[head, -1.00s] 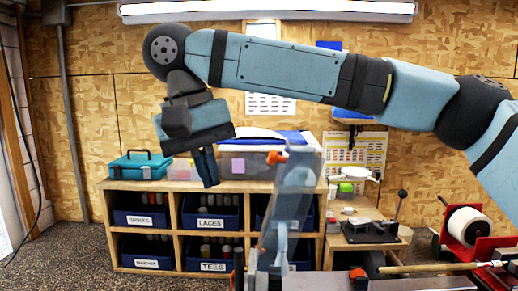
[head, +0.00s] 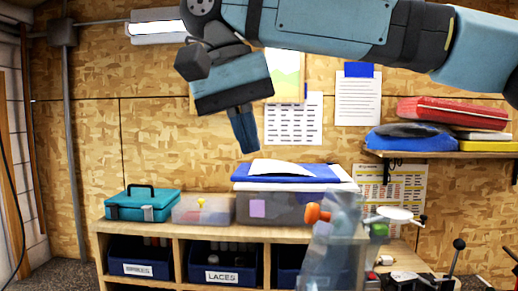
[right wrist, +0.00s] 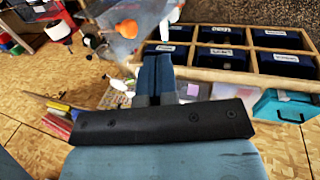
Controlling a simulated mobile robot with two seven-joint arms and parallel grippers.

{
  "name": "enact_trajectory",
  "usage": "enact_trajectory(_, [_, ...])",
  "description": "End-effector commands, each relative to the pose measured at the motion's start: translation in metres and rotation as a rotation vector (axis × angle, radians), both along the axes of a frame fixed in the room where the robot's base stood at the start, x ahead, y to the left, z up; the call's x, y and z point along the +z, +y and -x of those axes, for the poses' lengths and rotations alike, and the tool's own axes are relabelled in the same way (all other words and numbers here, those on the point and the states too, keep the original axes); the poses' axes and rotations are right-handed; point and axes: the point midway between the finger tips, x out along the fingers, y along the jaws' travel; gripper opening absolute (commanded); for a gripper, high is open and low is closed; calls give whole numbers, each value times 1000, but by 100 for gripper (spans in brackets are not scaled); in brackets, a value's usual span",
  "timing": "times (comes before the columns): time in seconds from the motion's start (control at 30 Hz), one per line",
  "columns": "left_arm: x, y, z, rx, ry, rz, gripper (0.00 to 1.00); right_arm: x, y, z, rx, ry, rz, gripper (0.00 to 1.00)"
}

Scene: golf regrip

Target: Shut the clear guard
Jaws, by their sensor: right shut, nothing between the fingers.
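The clear guard (head: 335,245) stands raised at the bottom right of centre in the head view, a see-through bluish panel with an orange knob (head: 318,213) at its top. Its lower part is cut off by the picture's edge. My right gripper (head: 246,146) is shut and empty, pointing down, above and to the left of the knob and apart from it. In the right wrist view, the shut fingers (right wrist: 156,76) show below the guard (right wrist: 145,20) and its orange knob (right wrist: 127,28). My left gripper is not in view.
A wooden cubby shelf (head: 185,231) with labelled blue bins runs behind, carrying a teal toolbox (head: 142,204) and clear boxes. A wall shelf (head: 440,154) with cases is at the right. A white round-topped item (head: 394,214) stands right of the guard.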

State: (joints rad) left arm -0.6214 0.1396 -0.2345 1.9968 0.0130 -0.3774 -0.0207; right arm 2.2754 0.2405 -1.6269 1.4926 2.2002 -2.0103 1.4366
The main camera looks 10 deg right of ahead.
Motion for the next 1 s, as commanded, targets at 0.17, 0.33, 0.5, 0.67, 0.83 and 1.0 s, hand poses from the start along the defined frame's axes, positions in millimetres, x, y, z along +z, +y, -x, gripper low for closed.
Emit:
enact_trajectory(0.17, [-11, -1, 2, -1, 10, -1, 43, -38, -12, 1, -1, 3, 1, 0])
enact_trajectory(0.33, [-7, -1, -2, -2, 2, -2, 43, -71, -22, 2, 0, 1, 1, 0])
enact_trajectory(0.5, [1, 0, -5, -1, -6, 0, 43, -80, -45, 5, -3, 0, 0, 0])
enact_trajectory(0.67, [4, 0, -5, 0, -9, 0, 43, -84, -58, 7, -1, 1, 0, 0])
enact_trajectory(0.83, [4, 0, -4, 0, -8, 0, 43, -85, -61, 8, 0, 1, 0, 0])
enact_trajectory(1.0, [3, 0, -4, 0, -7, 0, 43, -85, -61, 8, 0, 1, 0, 0])
